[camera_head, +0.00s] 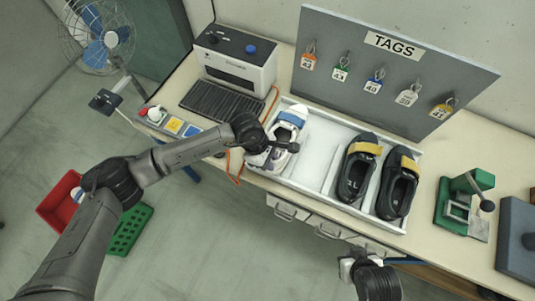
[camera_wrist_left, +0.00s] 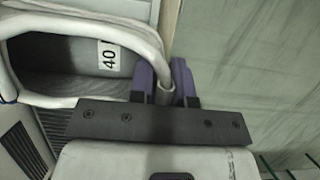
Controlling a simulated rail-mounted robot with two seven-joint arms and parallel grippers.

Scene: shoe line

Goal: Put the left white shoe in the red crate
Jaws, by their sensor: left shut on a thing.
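The white shoe (camera_head: 286,131) with a blue strap is in the left part of the white tray on the bench. My left gripper (camera_head: 284,147) is shut on its rim at the near end. In the left wrist view, the purple fingers (camera_wrist_left: 163,84) pinch the pale collar of the shoe (camera_wrist_left: 75,28), and a label reading 40 shows inside. The red crate (camera_head: 58,204) is on the floor at the left, partly hidden by my left arm; a small white and blue thing shows at its edge. My right gripper (camera_head: 349,268) is low in the head view, away from the shoes; its jaws are unclear.
Two black shoes (camera_head: 358,168) with yellow straps stand at the tray's right, with a bare tray (camera_head: 318,153) between. A green crate (camera_head: 130,232) is beside the red one. A tag board (camera_head: 392,70) stands behind, and a green press (camera_head: 466,200) is at the right.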

